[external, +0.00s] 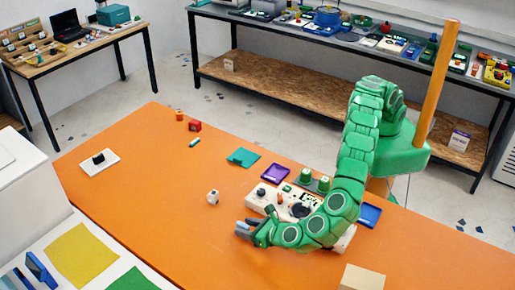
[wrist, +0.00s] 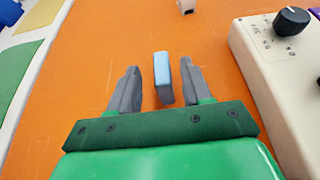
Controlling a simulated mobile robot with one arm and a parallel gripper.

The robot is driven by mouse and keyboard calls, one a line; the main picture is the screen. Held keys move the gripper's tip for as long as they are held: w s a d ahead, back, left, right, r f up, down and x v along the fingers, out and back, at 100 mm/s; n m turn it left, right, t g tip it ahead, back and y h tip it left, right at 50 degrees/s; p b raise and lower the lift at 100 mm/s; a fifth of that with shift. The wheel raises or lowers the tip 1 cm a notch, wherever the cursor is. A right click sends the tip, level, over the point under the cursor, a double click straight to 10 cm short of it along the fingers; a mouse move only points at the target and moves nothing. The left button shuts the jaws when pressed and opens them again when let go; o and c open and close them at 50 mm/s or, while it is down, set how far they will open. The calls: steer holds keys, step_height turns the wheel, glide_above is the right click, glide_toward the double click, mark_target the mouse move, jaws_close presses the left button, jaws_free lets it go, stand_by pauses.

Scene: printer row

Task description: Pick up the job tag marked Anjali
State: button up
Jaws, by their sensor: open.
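A small light-blue block (wrist: 163,78) stands between the two grey fingers of my gripper (wrist: 160,68) in the wrist view, with a gap on either side. My gripper is open and low over the orange table; in the external view my gripper (external: 246,230) is at the near side of the cream control box. I see no readable name on the blue block, so I cannot tell whether it is the tag marked Anjali. A small white piece with dark marks (external: 213,197) lies beyond the gripper; it also shows at the top of the wrist view (wrist: 186,6).
The cream control box (external: 258,198) with a black knob (wrist: 291,21) stands close on the right. A teal tray (external: 243,157), a purple tray (external: 274,173) and a blue tray (external: 370,215) lie around it.

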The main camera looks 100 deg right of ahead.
mark_target(237, 225)
steer(key=shift+x, duration=2.45)
steer(key=shift+s+d+f, duration=0.1)
steer(key=shift+s, duration=0.05)
jaws_close()
